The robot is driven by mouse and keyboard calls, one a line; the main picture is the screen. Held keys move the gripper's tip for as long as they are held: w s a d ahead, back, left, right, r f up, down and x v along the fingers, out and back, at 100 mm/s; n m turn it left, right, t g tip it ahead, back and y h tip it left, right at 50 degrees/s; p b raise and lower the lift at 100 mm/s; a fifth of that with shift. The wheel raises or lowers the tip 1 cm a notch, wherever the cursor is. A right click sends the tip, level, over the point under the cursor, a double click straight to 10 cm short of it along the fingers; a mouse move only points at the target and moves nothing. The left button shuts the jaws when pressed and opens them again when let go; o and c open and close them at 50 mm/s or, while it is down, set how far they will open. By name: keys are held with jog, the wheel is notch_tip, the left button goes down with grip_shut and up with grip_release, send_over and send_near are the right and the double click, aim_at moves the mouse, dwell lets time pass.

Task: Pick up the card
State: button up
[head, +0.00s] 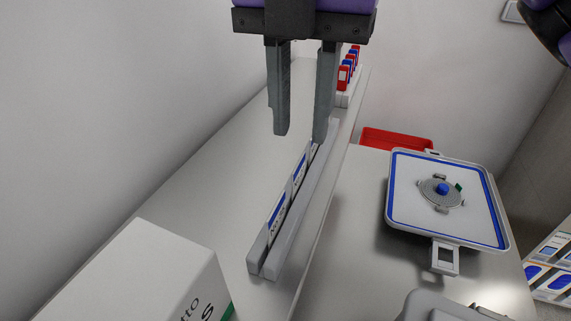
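Several white and blue cards stand on edge in a row in a long grey slotted holder (304,220) on the ledge. The nearest card (278,219) and the one behind it (299,172) show most clearly. My gripper (300,134) is in the upper middle of the head view, with its two grey fingers spread apart and nothing between them. It hangs over the far end of the holder. The right finger covers part of that end. I cannot tell how high the fingertips are above the cards.
A white box (140,277) stands at the near left. Red and blue items (345,75) stand in a rack at the far end of the ledge. To the right, on the lower surface, is a blue-rimmed tray (410,205) with a round grey part (432,194). A red bin (398,139) lies behind it.

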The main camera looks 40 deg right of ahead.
aim_at(299, 163)
jog(key=shift+f+p, duration=0.65)
jog(key=shift+f, duration=2.65)
grip_shut()
